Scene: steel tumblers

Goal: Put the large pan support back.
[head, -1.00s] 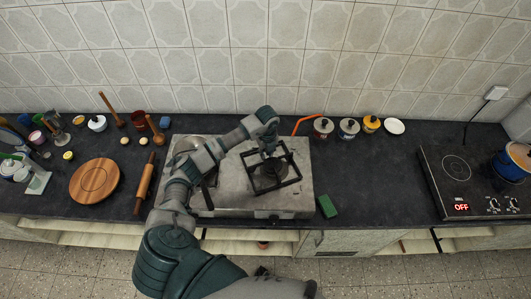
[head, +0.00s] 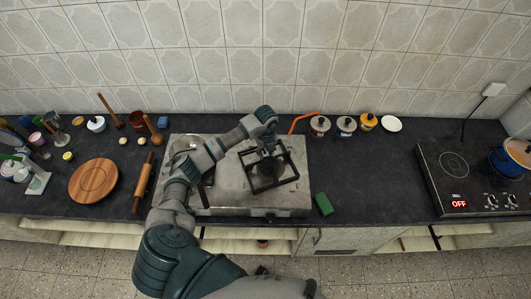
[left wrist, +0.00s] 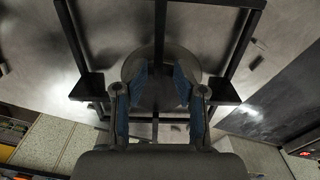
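The large pan support (head: 291,160), a black square frame, is over the right burner (head: 268,172) of the steel gas stove (head: 235,200). It is turned slightly relative to the stove's edges. Whether it is fully seated I cannot tell. My left gripper (head: 268,150) is above the frame. In the left wrist view my left gripper (left wrist: 162,78) has its blue-padded fingers spread apart, with the round burner (left wrist: 160,62) beyond them and bars of the pan support (left wrist: 243,45) on both sides. No bar is clearly pinched. My right gripper is not in view.
A green sponge (head: 323,204) lies right of the stove. A rolling pin (head: 144,182) and round board (head: 94,181) lie left. An electric hob (head: 455,195) is far right; counter before it is clear.

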